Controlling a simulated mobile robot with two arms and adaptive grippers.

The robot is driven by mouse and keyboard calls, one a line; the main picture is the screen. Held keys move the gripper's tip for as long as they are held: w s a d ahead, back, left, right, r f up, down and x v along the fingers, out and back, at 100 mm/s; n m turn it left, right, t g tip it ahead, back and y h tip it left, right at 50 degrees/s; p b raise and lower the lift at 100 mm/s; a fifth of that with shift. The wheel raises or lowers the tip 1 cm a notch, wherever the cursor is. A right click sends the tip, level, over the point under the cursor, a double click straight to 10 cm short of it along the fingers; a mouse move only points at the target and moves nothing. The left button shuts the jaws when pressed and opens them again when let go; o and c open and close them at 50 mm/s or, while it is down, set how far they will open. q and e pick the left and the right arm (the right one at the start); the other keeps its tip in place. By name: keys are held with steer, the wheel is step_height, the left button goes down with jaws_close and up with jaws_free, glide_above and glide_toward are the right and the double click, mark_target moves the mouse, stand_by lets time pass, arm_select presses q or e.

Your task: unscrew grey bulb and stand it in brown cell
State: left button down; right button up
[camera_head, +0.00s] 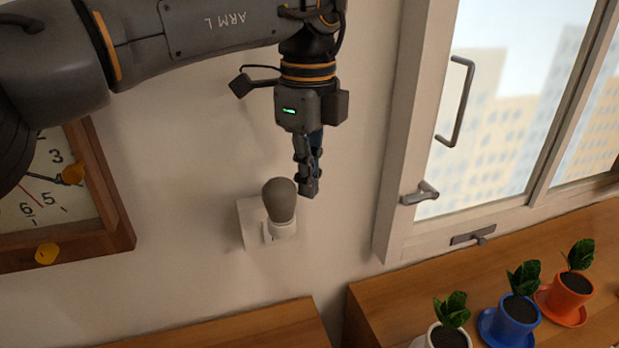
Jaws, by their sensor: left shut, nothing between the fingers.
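The grey bulb (280,199) stands upright in a white socket (282,230) on a square white plate (250,222) on the wall. My left gripper (309,193) hangs with its fingers pointing down, just to the right of the bulb's head. Its fingers are shut with nothing between them. From this one view I cannot tell whether a finger touches the bulb. The brown cell is not in view. My right gripper is not in view.
A wood-framed clock (60,190) hangs at left. A window with a handle (455,102) is at right. A wooden ledge (400,290) below it bears potted plants: white (448,338), blue (516,312), orange (570,292). Another wooden surface (260,330) lies below the bulb.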

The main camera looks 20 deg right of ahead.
arm_select(q)
steer(key=c, duration=1.8)
jaws_free()
steer(key=shift+s, duration=0.1)
